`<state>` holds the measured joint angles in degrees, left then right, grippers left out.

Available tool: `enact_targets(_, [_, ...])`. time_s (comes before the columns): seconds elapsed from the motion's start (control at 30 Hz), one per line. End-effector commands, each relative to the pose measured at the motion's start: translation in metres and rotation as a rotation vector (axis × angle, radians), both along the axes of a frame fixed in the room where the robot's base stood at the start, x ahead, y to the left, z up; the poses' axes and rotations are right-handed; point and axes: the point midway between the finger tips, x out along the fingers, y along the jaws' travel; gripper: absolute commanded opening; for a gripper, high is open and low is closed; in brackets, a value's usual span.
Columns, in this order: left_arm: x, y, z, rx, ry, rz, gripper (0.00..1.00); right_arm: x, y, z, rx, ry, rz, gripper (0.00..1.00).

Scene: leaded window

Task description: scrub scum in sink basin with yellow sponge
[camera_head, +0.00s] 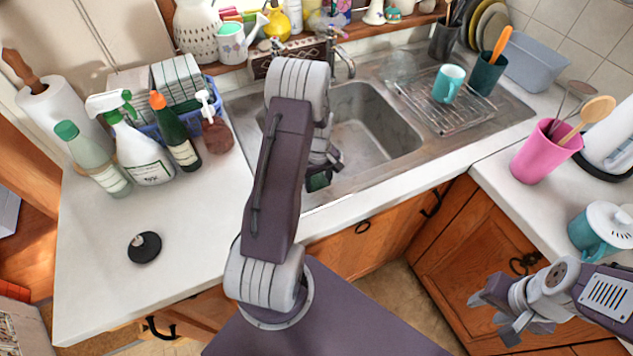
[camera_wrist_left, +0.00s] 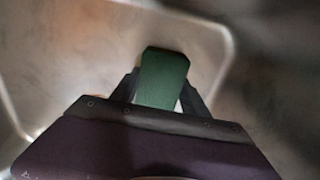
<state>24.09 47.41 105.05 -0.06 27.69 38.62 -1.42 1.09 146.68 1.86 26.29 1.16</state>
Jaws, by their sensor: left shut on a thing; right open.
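The metal sink basin (camera_head: 385,135) is in the middle of the head view, and its blurred inside fills the left wrist view (camera_wrist_left: 70,50). My left gripper (camera_head: 322,172) points down into the basin near its front left, partly hidden by my arm. It is shut on the sponge (camera_wrist_left: 163,78), which shows a dark green face in the left wrist view; I see no yellow on it. Whether the sponge touches the basin is unclear. Brownish staining shows on the basin floor; I cannot tell how much is scum. My right gripper (camera_head: 497,312) is open and empty at lower right, clear of the counter.
The faucet (camera_head: 343,62) rises behind the basin. A wire rack (camera_head: 450,108) with a teal mug (camera_head: 447,84) stands right of it. Several bottles, including a white spray bottle (camera_head: 140,150), stand left. A pink utensil pot (camera_head: 540,152) is on the right counter. The front left counter is mostly clear.

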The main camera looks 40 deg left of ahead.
Motion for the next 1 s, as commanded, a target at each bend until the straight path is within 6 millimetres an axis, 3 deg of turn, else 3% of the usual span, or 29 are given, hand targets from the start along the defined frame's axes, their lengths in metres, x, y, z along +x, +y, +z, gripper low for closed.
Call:
enact_targets(0.33, [0.005, 0.009, 0.001, 0.001, -0.004, -0.001, 0.21, 0.0, 0.0, 0.004, 0.0, 0.0, 0.0, 0.43])
enact_targets(0.73, [-0.005, -0.011, 0.003, 0.001, -0.003, 0.0, 0.21, 0.0, 0.0, 0.01, 0.0, 0.0, 0.0, 0.43])
enact_targets(1.0, [0.0, -0.001, 0.002, 0.001, -0.003, 0.002, 0.21, 0.0, 0.0, 0.009, 0.0, 0.0, 0.0, 0.43])
